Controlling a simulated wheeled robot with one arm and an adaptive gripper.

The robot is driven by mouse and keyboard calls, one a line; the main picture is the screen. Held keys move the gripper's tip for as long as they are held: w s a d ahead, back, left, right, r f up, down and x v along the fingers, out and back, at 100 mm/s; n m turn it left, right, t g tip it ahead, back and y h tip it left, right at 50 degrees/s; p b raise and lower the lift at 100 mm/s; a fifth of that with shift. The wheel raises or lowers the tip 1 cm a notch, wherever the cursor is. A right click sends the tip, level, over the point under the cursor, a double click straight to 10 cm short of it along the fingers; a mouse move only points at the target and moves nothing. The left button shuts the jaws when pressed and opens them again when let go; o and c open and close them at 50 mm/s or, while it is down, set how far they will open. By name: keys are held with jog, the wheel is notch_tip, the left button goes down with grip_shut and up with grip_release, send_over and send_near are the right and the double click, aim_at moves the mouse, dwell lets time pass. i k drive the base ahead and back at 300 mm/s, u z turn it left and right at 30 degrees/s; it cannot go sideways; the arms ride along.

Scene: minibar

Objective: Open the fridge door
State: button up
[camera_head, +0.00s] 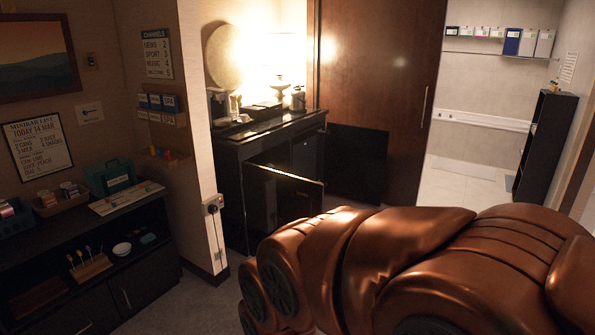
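A black cabinet (226,166) stands against the back wall under a lit lamp. Two dark door panels stand out from it: a left one (283,207) with a bright top edge, and a right one (358,163) near the tall wooden door. Between them is a dark front (305,154) inside the cabinet, which may be the fridge. I cannot tell whether its own door is shut. My copper-coloured arm fills the lower right and hides the floor in front of the cabinet. My gripper does not show.
A wall end (199,130) with a small box on it stands left of the cabinet. A dark sideboard (160,262) with trays is at the left. A tall wooden door (378,85) and a black shelf (544,148) are at the right. Some floor shows at lower left.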

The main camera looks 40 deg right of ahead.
aim_at(304, 151)
jog(key=k, duration=0.6)
jog(key=z, duration=0.9)
jog(key=i, duration=1.3)
jog(key=z, duration=1.15)
jog(key=i, duration=1.7)
jog(key=z, duration=0.2)
jog(key=i, duration=1.7)
jog(key=u, duration=0.7)
jog(key=i, duration=1.25)
jog(key=u, duration=1.8)
jog(key=i, duration=0.8)
jog(key=u, duration=0.6)
